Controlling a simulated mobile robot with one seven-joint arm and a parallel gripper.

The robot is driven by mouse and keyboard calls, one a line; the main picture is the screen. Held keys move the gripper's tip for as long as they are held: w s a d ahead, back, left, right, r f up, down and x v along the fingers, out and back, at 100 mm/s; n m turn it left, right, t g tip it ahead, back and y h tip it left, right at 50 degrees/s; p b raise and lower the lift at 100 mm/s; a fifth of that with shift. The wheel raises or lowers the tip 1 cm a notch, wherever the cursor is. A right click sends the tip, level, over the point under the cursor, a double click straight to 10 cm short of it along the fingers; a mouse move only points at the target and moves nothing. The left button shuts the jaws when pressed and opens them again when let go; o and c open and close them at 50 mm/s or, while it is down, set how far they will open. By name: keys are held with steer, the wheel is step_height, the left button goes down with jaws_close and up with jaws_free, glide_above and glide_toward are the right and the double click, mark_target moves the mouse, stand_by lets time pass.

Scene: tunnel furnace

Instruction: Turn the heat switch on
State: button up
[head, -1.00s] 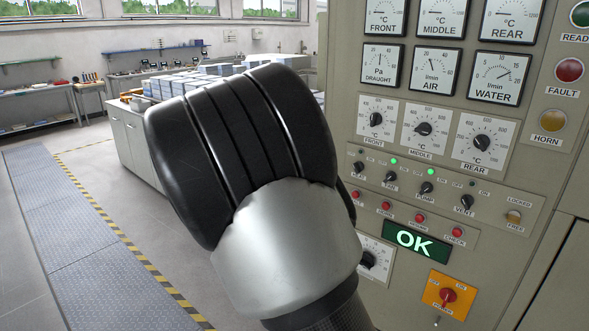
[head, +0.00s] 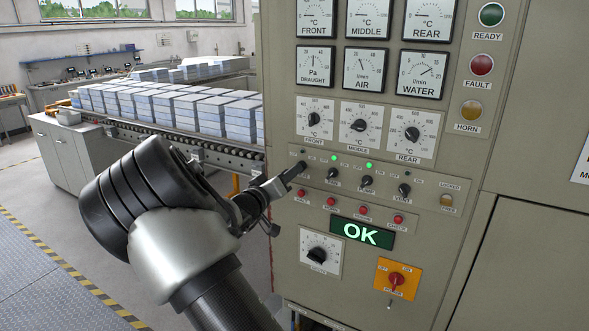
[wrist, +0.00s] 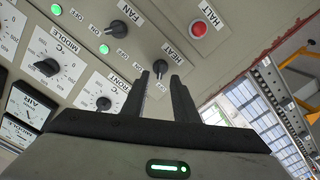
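The heat switch is a small black rotary knob (wrist: 160,68) with a HEAT label beside it in the wrist view. It is at the left end of the switch row on the beige control panel (head: 450,130). My gripper (wrist: 160,76) is open, with one finger on each side of the knob at the fingertips. I cannot tell whether the fingers touch it. In the head view my gripper (head: 297,172) reaches the panel and mostly covers the heat switch. The FAN (head: 333,173) and PUMP (head: 366,181) switches have green lamps lit above them.
The VENT switch (head: 404,190) stands further right in the row. Red buttons, including HALT (wrist: 199,29), lie below the row. A green OK display (head: 362,233) and an orange power switch (head: 397,279) are lower. A conveyor with pale blocks (head: 175,110) stands behind my arm.

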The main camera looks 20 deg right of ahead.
steer(key=x, duration=0.3)
steer(key=shift+w+d, duration=0.15)
jaws_close()
stand_by(0.3)
steer(key=shift+s+d+m+b, duration=0.1)
steer(key=shift+s+m+b, duration=0.05)
steer(key=shift+m+b, duration=3.15)
steer(key=shift+s+d+m+b, duration=0.1)
steer(key=shift+m+b, duration=2.7)
steer(key=shift+m, duration=0.9)
